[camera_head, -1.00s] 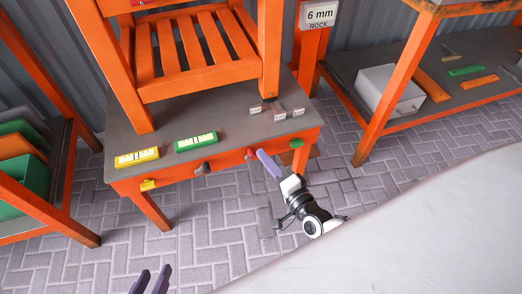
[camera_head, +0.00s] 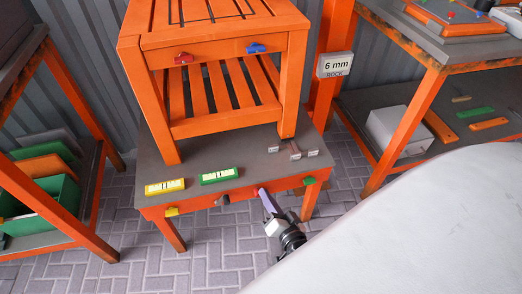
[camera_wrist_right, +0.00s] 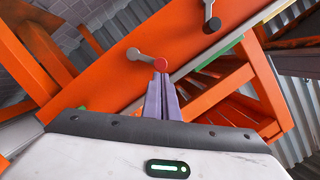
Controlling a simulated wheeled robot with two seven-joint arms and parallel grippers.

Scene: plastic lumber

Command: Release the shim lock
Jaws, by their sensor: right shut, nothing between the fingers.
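A low table with a grey top (camera_head: 250,150) and an orange front board (camera_head: 285,186) stands ahead. On the board are a grey lever with a red round end (camera_wrist_right: 161,64) and a second grey lever with a dark red end (camera_wrist_right: 211,22), also in the head view (camera_head: 222,200). I cannot tell which part is the shim lock. My right gripper (camera_head: 262,192) has its purple fingers (camera_wrist_right: 161,95) shut and empty. In the wrist view their tips are at the red end; I cannot tell if they touch. My left gripper is not in view.
A yellow level block (camera_head: 165,187), a green one (camera_head: 220,175) and a grey clamp-like piece (camera_head: 293,151) lie on the tabletop. An orange slatted stand (camera_head: 215,55) rises above it. A "6 mm ROCK" sign (camera_head: 334,65) hangs on a post. Orange racks stand left and right.

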